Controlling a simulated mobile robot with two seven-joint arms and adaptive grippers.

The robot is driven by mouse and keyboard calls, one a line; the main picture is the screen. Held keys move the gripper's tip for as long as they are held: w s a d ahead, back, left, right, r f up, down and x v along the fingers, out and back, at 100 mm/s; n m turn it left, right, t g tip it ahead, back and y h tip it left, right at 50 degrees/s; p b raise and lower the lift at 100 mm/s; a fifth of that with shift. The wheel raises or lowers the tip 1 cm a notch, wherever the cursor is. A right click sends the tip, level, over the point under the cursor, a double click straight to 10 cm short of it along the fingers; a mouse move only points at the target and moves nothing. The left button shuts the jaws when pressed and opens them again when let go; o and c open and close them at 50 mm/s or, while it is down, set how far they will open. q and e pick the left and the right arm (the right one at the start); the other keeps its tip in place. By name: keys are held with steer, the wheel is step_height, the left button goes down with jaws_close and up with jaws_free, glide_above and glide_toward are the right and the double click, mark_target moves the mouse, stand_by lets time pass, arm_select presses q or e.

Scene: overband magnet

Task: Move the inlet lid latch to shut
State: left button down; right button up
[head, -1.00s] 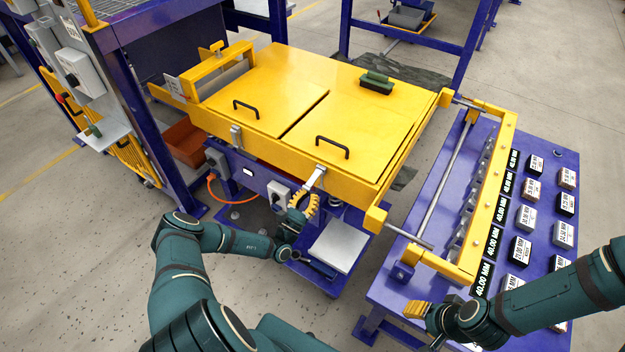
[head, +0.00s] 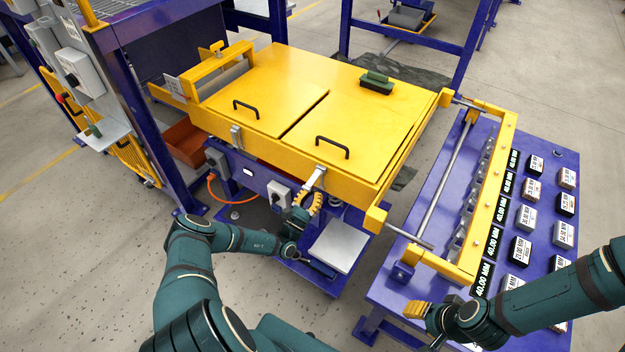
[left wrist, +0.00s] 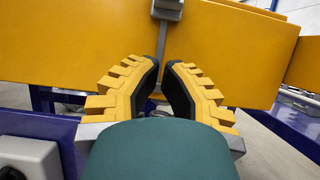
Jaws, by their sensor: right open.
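The yellow box has two lids with black handles; I cannot tell which is the inlet lid. One lid (head: 262,88) lies at the left and one (head: 362,125) at the right, both down. On the front wall, a silver latch (head: 315,178) below the right lid sticks out and down toward my left gripper (head: 308,202). In the left wrist view, the latch (left wrist: 166,10) runs down toward the narrow gap between my left fingers (left wrist: 161,64); contact is unclear. A second latch (head: 236,136) sits further left. My right gripper (head: 418,312) is away at the purple table, apparently empty.
A yellow frame with a rod (head: 450,170) stands on the purple table (head: 390,285), beside several labelled blocks. A grey plate (head: 340,246) lies below my left gripper's right side.

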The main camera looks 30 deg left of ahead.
arm_select(q)
steer(key=c, duration=1)
jaws_free()
steer(key=shift+s, duration=0.1)
steer(key=shift+s+a+f, duration=0.2)
steer(key=shift+s+f, duration=2.2)
steer(key=shift+f, duration=0.05)
steer(key=v, duration=1.2)
